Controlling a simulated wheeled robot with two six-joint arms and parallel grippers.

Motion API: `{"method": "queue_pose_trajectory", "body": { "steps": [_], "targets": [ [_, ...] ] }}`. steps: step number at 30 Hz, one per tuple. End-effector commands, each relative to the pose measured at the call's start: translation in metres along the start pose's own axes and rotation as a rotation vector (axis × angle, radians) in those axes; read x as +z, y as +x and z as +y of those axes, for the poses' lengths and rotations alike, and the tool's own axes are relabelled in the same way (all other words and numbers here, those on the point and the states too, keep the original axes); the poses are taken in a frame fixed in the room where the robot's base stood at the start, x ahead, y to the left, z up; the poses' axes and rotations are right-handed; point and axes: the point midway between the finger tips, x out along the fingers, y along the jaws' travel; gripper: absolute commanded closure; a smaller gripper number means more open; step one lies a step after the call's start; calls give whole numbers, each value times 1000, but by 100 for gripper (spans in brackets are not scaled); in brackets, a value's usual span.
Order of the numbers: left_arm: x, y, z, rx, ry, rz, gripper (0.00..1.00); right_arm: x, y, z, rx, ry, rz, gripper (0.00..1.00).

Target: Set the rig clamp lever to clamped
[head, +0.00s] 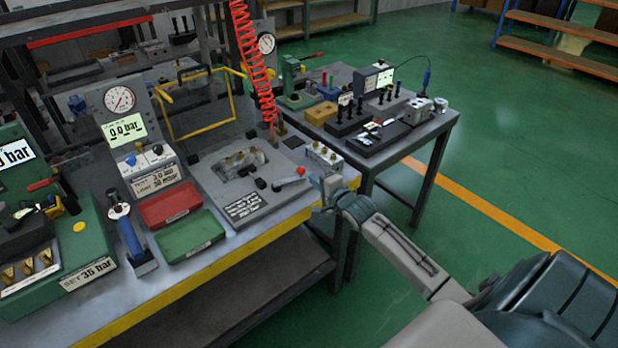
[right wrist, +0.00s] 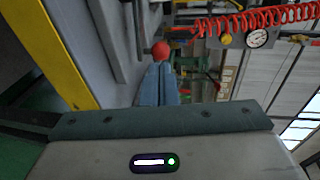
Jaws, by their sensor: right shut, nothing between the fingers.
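The rig clamp lever (head: 288,180) is a short light bar with a red knob at its right end, at the right front of the grey rig plate (head: 222,200). It points right, towards the bench's edge. My right gripper (head: 320,184) is just right of the red knob, at the bench's front edge. In the right wrist view the red knob (right wrist: 160,48) lies just beyond the tips of my right gripper (right wrist: 158,72). The fingers are together with nothing between them. I cannot tell whether they touch the knob. My left gripper is not in view.
A metal block with brass fittings (head: 324,156) stands just behind my right gripper. A red coiled hose (head: 254,65) hangs over the rig. Red (head: 170,205) and green (head: 191,238) trays lie to the left. A second table (head: 420,135) stands behind on the right.

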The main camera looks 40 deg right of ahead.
Motion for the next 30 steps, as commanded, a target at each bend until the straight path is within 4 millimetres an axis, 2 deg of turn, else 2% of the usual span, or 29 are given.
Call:
{"method": "queue_pose_trajectory", "body": {
  "steps": [3,7,12,23,30],
  "targets": [
    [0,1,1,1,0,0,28,0,18,0,-1,3,1,100],
    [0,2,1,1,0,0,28,0,31,0,0,2,1,100],
    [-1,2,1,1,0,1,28,0,38,0,1,-1,1,100],
    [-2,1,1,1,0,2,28,-1,40,-1,1,0,1,100],
    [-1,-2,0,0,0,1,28,-14,62,-5,0,2,2,100]
  ]
}}
